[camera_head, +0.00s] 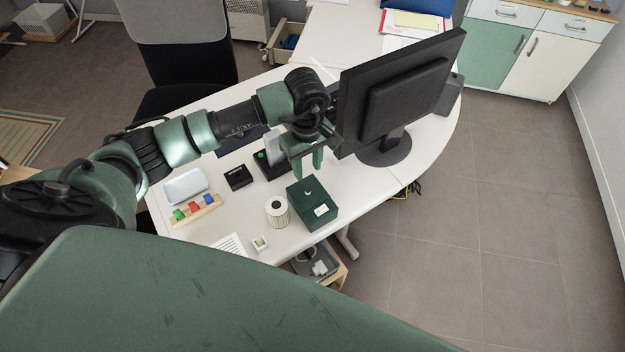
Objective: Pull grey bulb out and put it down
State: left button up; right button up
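A dark green box (314,209) with a white label stands on the white desk (358,198). A small grey bulb (308,191) sticks up from the middle of the box's top. My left gripper (308,172) reaches in from the left and hangs above the box with its green fingers pointing down. The fingers are apart, with no object visible between them. The gripper appears just above the bulb; the exact gap is hard to tell. My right gripper is not in view.
A monitor (400,95) stands close to the right of my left gripper. A pale ribbed cylinder (277,212) stands beside the box. A rack of coloured blocks (195,210), a white case (186,185) and a small black box (238,177) lie further left. The desk edge is near the box.

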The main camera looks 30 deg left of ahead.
aim_at(308, 184)
pick_arm(q)
jog(key=shift+s, duration=0.3)
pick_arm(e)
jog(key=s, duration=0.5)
pick_arm(q)
jog(key=shift+w+f, duration=0.15)
jog(key=shift+f, duration=0.3)
notch_tip(308, 184, down, 3)
jog(key=shift+r+b, duration=0.1)
jog(key=shift+b, duration=1)
notch_tip(308, 184, down, 5)
jog(key=b, duration=0.4)
jog(key=shift+r, duration=0.1)
jog(key=shift+f+b, duration=0.25)
jog(key=shift+b, duration=0.15)
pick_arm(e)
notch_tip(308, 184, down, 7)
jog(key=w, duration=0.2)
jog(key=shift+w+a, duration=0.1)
pick_arm(q)
jog(key=shift+b, duration=0.45)
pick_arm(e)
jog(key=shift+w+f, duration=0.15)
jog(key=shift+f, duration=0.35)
